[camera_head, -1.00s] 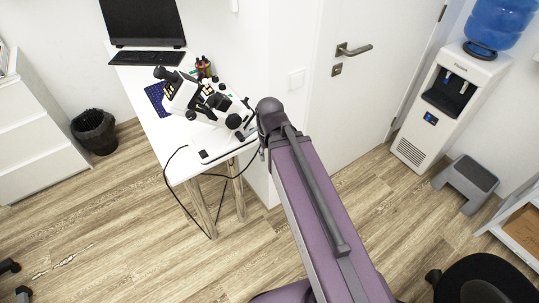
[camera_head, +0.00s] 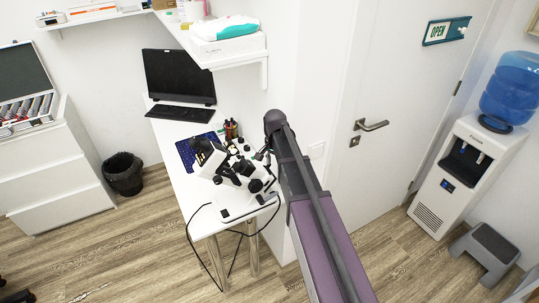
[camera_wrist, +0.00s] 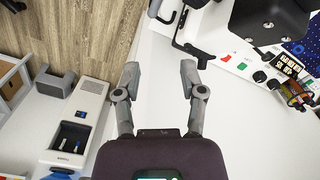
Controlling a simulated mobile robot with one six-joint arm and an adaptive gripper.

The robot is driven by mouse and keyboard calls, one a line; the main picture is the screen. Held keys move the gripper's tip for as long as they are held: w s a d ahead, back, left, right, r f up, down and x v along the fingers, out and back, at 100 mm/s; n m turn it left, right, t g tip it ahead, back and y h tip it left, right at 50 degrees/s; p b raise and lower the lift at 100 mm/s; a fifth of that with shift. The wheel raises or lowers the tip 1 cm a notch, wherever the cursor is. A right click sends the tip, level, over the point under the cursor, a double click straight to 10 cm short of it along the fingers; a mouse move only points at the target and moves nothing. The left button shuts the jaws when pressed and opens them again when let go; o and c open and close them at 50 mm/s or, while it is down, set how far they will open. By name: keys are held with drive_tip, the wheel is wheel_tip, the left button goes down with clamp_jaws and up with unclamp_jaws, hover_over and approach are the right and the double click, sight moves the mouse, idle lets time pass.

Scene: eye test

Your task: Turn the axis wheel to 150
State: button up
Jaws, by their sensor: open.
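A black-and-white optical instrument (camera_head: 238,172) with several dark knobs stands on the white desk (camera_head: 178,150) in the head view. Part of it, black housings (camera_wrist: 270,18) and a white panel with small green and red buttons, shows at the upper right of the wrist view. I cannot tell which knob is the axis wheel, and no scale is readable. My gripper (camera_wrist: 160,72) is open and empty in the wrist view, its two grey fingers apart from the instrument, below and left of it in the picture. In the head view my arm hides most of the gripper.
A cable hangs off the front. A door (camera_head: 385,80) and a water dispenser (camera_head: 462,170) stand right.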

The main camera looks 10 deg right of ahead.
sight(269, 166)
drive_tip(key=w+r+m+p, duration=0.3)
drive_tip(key=w+r+m, duration=0.1)
drive_tip(key=w, duration=0.5)
drive_tip(key=shift+w+r, duration=0.35)
drive_tip(key=shift+w, duration=0.05)
drive_tip(key=shift+a+f, duration=0.1)
drive_tip(key=shift+f, duration=0.05)
wheel_tip(269, 166, down, 14)
drive_tip(key=b, duration=1.3)
drive_tip(key=shift+r, duration=0.25)
clamp_jaws()
